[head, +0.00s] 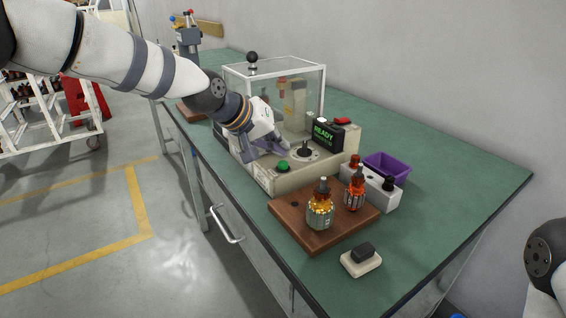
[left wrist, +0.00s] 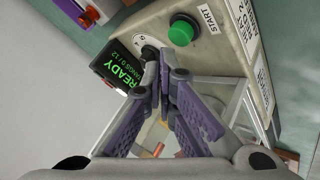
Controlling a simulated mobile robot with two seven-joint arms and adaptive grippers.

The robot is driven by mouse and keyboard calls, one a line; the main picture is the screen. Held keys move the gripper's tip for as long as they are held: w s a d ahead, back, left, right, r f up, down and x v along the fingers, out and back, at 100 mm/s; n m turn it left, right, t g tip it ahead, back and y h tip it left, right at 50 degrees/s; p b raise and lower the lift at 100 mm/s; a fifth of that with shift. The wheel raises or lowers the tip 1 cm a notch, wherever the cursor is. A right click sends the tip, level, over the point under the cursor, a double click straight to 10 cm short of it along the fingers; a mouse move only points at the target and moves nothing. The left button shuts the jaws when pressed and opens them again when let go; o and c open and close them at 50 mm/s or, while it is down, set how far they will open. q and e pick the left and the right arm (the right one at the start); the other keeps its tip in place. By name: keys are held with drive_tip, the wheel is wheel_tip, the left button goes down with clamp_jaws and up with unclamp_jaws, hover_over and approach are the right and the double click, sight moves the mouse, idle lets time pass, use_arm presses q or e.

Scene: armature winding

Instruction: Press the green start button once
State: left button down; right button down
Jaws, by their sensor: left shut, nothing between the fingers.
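The green start button (head: 282,165) stands on the beige top of the winding machine (head: 310,172), at its front left. It also shows in the left wrist view (left wrist: 182,30), beside a START label (left wrist: 208,18). My left gripper (head: 281,148) is shut and empty, with purple finger pads. It is just behind the button in the head view and apart from it. In the left wrist view its fingertips (left wrist: 166,74) are below the button in the picture. My right gripper is out of view; only a part of that arm shows at the right edge.
A display (head: 328,134) reads READY. A clear guard (head: 285,85) stands at the machine's back. The table's right side is clear.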

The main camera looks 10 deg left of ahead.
sight(280, 162)
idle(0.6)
use_arm(q)
drive_tip(key=shift+f, duration=0.45)
